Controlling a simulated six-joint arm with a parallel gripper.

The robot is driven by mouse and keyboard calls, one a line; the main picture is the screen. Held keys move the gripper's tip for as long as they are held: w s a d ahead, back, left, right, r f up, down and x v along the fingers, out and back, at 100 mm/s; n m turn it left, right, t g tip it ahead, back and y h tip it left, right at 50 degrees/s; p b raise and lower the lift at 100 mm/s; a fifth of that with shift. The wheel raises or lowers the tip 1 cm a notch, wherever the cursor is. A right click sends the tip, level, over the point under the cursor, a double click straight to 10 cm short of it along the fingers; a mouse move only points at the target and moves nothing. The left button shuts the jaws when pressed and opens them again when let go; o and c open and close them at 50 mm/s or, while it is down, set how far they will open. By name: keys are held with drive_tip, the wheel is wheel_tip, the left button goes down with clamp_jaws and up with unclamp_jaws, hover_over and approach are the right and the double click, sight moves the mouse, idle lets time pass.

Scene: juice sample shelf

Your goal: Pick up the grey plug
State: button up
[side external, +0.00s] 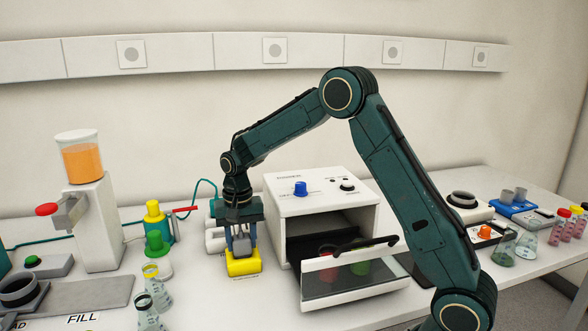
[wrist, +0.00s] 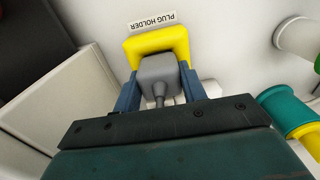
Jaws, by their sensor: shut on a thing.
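The grey plug (wrist: 158,76) is a small block with a cord at its back end, seen in the wrist view. My gripper (wrist: 157,88) has its blue fingers on both sides of it, shut on it. The plug is at the yellow plug holder (wrist: 137,47), which lies under and in front of it, beside a label reading "PLUG HOLDER". I cannot tell whether the plug is seated in the holder or just above it. In the side view my gripper (side external: 241,243) points down over the yellow holder (side external: 243,266), with the grey plug (side external: 240,246) partly hidden between the fingers.
A white oven-like box (side external: 318,208) with its glass door (side external: 355,283) lowered stands just right of my gripper. A green and yellow bottle (side external: 155,228) and flasks (side external: 149,315) stand to the left. A juice dispenser (side external: 95,220) is at far left. Bench in front of the holder is clear.

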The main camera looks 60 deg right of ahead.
drive_tip(key=shift+r, duration=0.15)
wheel_tip(320, 180, up, 20)
idle(0.7)
drive_tip(key=shift+w+f, duration=0.1)
drive_tip(key=shift+f, duration=0.1)
idle(0.3)
drive_tip(key=w+d+f, duration=0.4)
drive_tip(key=w+f, duration=0.6)
drive_tip(key=f, duration=0.1)
drive_tip(key=shift+w+f, duration=0.15)
drive_tip(key=shift+w, duration=0.25)
drive_tip(key=shift+f, duration=0.25)
drive_tip(key=shift+f, duration=2.05)
drive_tip(key=shift+f, duration=1.65)
idle(0.3)
